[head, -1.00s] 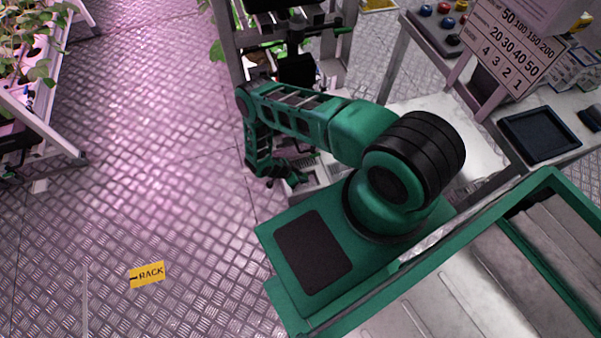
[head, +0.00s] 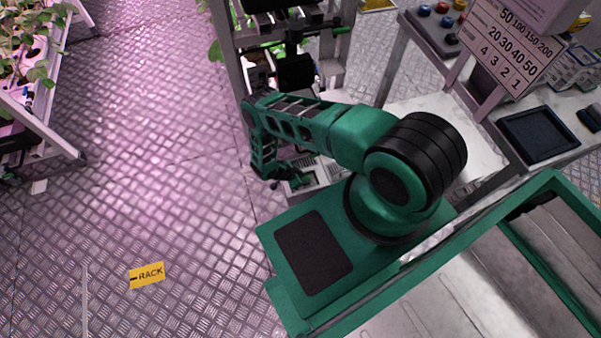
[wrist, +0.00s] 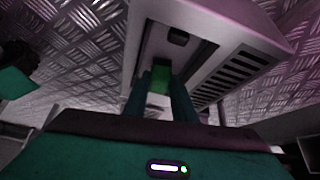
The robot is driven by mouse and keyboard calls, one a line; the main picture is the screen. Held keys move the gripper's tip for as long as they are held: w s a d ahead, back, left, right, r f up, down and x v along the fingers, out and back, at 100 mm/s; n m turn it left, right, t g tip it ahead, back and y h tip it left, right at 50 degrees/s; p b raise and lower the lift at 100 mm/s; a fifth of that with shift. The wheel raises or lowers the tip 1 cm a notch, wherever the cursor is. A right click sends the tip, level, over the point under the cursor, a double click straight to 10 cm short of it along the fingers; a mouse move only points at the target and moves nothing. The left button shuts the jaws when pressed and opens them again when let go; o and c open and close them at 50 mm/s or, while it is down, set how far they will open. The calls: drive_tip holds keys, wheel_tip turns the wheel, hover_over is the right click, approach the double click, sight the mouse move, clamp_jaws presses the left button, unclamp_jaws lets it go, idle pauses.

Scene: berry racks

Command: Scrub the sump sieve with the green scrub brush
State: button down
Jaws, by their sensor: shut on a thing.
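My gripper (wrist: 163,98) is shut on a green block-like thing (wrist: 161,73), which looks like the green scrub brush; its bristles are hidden. In the wrist view the fingers reach toward a light grey housing (wrist: 145,40) with a dark recess and a row of dark slots (wrist: 232,76). I cannot tell whether the slotted part is the sump sieve, or whether the brush touches anything. In the head view my gripper (head: 284,183) is small and partly hidden beside the pale slotted housing (head: 318,174), low by the rack.
A metal rack (head: 236,60) stands behind my arm, and a planted rack (head: 42,122) is at the far left. A bench with a dark tray (head: 539,134) and a number sign (head: 508,50) is at the right.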

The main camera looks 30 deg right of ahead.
drive_tip(key=shift+s+d+f, duration=0.15)
drive_tip(key=shift+d+f, duration=0.05)
drive_tip(key=shift+d, duration=0.05)
drive_tip(key=shift+m+g, duration=0.5)
drive_tip(key=shift+m, duration=0.1)
drive_tip(key=w+r, duration=0.3)
drive_tip(key=shift+w+d+r, duration=0.15)
drive_tip(key=shift+d+r, duration=0.15)
drive_tip(key=shift+n+t, duration=0.8)
drive_tip(key=shift+n, duration=0.1)
drive_tip(key=s+a+f, duration=0.1)
drive_tip(key=a, duration=0.1)
drive_tip(key=s+a+f, duration=0.2)
drive_tip(key=shift+s+a+f, duration=0.2)
drive_tip(key=shift+f, duration=0.1)
drive_tip(key=shift+w+d+r+m, duration=0.15)
drive_tip(key=shift+w+d+r, duration=0.05)
drive_tip(key=shift+d+r, duration=0.25)
drive_tip(key=shift+w+d+r+m, duration=0.15)
drive_tip(key=shift+d+r, duration=0.2)
drive_tip(key=shift+r, duration=0.1)
drive_tip(key=shift+a+r+g, duration=0.1)
drive_tip(key=shift+r+g, duration=0.2)
drive_tip(key=shift+w+r, duration=0.1)
drive_tip(key=shift+r, duration=2.8)
drive_tip(key=shift+d, duration=0.2)
